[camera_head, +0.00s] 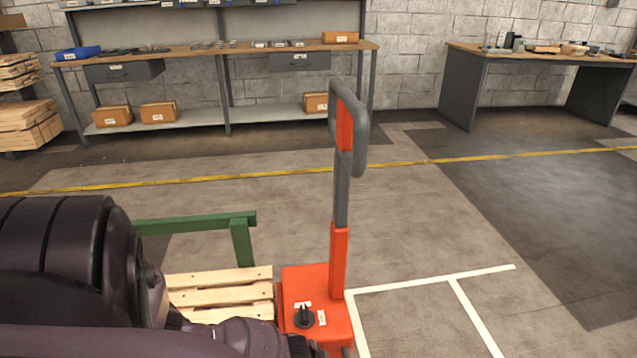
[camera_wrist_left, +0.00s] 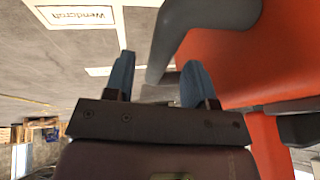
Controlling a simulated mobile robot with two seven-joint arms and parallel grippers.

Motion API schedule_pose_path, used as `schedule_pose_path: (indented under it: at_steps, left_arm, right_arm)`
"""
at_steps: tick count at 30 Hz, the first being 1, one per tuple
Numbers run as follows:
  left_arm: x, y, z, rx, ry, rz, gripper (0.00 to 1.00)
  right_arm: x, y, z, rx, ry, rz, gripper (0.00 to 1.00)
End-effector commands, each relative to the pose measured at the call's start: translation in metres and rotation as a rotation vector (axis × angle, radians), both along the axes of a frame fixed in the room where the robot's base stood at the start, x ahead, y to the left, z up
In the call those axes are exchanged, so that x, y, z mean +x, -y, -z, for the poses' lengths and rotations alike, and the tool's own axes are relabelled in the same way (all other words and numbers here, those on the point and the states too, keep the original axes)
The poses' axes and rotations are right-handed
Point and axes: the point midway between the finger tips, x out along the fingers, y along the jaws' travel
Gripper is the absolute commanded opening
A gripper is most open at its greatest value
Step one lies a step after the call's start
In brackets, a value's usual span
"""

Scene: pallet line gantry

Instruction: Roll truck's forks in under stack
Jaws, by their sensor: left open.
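The orange pallet truck (camera_head: 301,285) stands at the lower middle of the head view. Its upright handle ends in a grey loop (camera_head: 362,130). A wooden pallet (camera_head: 218,290) lies just left of its body; my left arm hides part of it. I cannot see the forks or any load on the pallet. My left arm crosses the lower left, and its gripper is not clear there. In the left wrist view my left gripper (camera_wrist_left: 160,80) is open, its blue fingertips apart. A grey curved bar (camera_wrist_left: 172,45) and orange truck surfaces (camera_wrist_left: 235,55) are close to them. My right gripper is out of view.
A green rail frame (camera_head: 195,223) stands behind the pallet. White floor lines (camera_head: 430,283) mark bays right of the truck, where the floor is clear. A yellow line (camera_head: 250,177) crosses the floor before the workbench (camera_head: 215,50) and a second table (camera_head: 465,80).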

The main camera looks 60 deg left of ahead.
Motion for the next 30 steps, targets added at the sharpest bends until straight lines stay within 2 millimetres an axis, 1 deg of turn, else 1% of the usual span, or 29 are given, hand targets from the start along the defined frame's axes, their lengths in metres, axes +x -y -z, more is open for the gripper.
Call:
schedule_pose_path:
  at_steps: [1, 3, 9, 12, 15, 18, 24, 30]
  left_arm:
    - [0.003, -0.001, -0.017, 0.001, 0.015, 0.000, 0.51]
    - [-0.001, 0.000, -0.031, 0.001, 0.018, 0.000, 0.51]
    - [-0.017, 0.000, -0.063, 0.001, 0.017, 0.000, 0.51]
    - [-0.024, 0.000, -0.074, 0.002, 0.014, 0.001, 0.51]
    - [-0.030, 0.001, -0.081, 0.001, 0.010, 0.001, 0.51]
    - [-0.034, 0.000, -0.083, 0.002, 0.005, 0.000, 0.51]
    - [-0.037, 0.001, -0.083, 0.002, 0.001, -0.001, 0.51]
    - [-0.037, 0.001, -0.083, 0.002, 0.001, -0.001, 0.51]
  right_arm:
    - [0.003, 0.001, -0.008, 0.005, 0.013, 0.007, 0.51]
    - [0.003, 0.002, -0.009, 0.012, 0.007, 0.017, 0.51]
    - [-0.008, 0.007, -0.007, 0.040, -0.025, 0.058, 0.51]
    - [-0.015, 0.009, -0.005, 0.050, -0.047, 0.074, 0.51]
    - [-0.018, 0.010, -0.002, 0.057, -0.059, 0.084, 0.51]
    - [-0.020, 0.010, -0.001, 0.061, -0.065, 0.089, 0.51]
    - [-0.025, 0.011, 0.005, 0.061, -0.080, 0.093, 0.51]
    - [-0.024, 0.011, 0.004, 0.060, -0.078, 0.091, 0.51]
